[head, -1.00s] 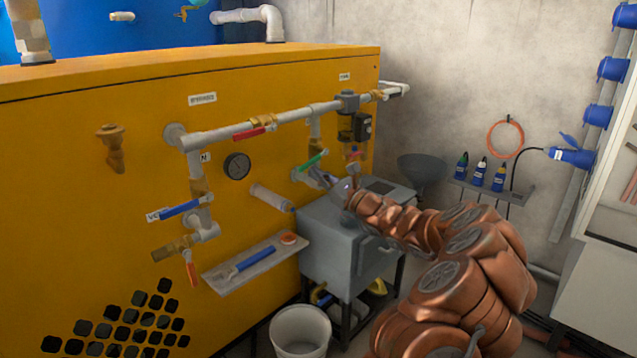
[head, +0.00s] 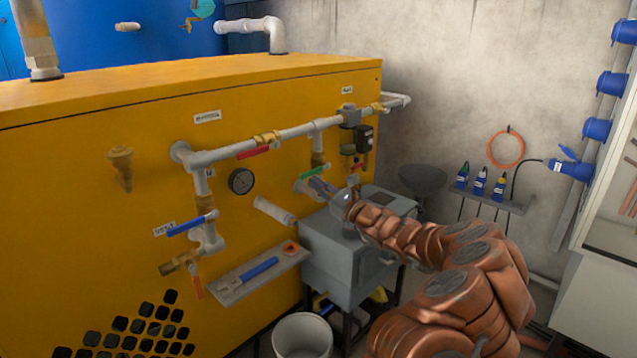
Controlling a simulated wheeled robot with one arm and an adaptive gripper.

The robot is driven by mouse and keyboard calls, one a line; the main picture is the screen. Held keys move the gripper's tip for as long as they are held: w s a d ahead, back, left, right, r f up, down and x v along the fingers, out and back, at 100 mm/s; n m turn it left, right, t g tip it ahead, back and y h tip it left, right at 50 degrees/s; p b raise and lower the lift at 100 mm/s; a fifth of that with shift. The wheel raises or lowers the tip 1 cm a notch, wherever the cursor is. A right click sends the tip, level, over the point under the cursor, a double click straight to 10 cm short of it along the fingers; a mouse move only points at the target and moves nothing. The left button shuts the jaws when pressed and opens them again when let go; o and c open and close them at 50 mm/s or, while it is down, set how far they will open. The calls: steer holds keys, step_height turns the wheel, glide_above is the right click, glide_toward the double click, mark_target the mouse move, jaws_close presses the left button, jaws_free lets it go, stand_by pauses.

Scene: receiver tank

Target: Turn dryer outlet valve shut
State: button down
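Several lever valves sit on the grey pipework at the front of the yellow cabinet (head: 100,215). I cannot tell from the labels which one is the dryer outlet valve. My gripper (head: 316,187) is just below that green lever; contact cannot be told. Its fingers are small, and their opening is unclear. A red lever (head: 255,152) lies along the main pipe.
A blue-handled valve (head: 185,225) marked VENT and an orange-red lever (head: 197,287) are at lower left. A gauge (head: 241,181) is between the pipes. A grey box (head: 330,252) stands under my forearm, with a white bucket (head: 302,337) in front.

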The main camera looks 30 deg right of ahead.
steer(key=shift+a, duration=0.1)
steer(key=s+d+f+p, duration=0.1)
steer(key=s+d+f, duration=0.1)
steer(key=s+f, duration=0.4)
steer(key=shift+a+r+p+v, duration=0.2)
steer(key=shift+a+p+v, duration=0.15)
steer(key=shift+v, duration=1.35)
steer(key=shift+s, duration=0.1)
